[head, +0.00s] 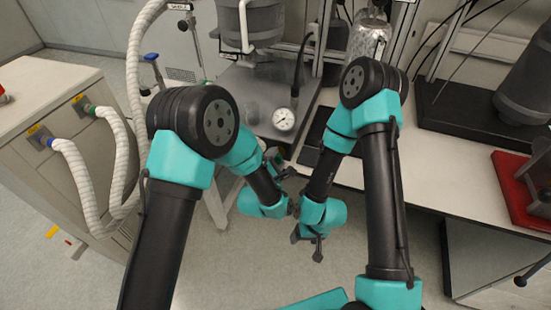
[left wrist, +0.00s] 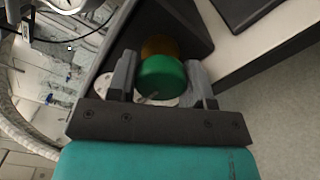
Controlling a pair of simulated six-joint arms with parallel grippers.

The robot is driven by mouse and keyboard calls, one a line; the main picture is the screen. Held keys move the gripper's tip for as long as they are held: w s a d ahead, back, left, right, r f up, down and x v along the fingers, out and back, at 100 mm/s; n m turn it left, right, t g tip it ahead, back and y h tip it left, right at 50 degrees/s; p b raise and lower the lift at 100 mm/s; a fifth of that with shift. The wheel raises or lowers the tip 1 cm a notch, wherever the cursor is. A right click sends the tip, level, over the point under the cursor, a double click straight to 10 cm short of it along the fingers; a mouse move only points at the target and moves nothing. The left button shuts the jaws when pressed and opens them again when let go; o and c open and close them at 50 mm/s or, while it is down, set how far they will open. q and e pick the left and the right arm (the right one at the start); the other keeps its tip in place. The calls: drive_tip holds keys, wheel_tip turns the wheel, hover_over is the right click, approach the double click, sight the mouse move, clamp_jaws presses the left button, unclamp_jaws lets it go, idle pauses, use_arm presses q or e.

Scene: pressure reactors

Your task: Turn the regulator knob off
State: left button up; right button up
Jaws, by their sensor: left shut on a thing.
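The regulator knob is a green round knob with a brass-coloured part behind it. In the left wrist view the green knob (left wrist: 162,77) sits between the two fingers of my left gripper (left wrist: 163,88), which is shut on it. In the head view my left gripper (head: 283,168) is at the bench's front edge, below the pressure gauge (head: 284,119); the knob is mostly hidden there by the gripper and arm. My right gripper (head: 308,246) hangs low over the floor, away from the knob, with its dark fingers apart and nothing seen between them.
A steel tray (head: 240,90) with reactor gear stands behind my arms. White corrugated hoses (head: 118,150) run from a cabinet (head: 50,110) at the left. A red block (head: 520,190) and a dark stand (head: 470,115) are on the bench at the right. The floor in front is clear.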

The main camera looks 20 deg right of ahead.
use_arm(q)
drive_tip(key=o, duration=0.9)
drive_tip(key=shift+m, duration=0.3)
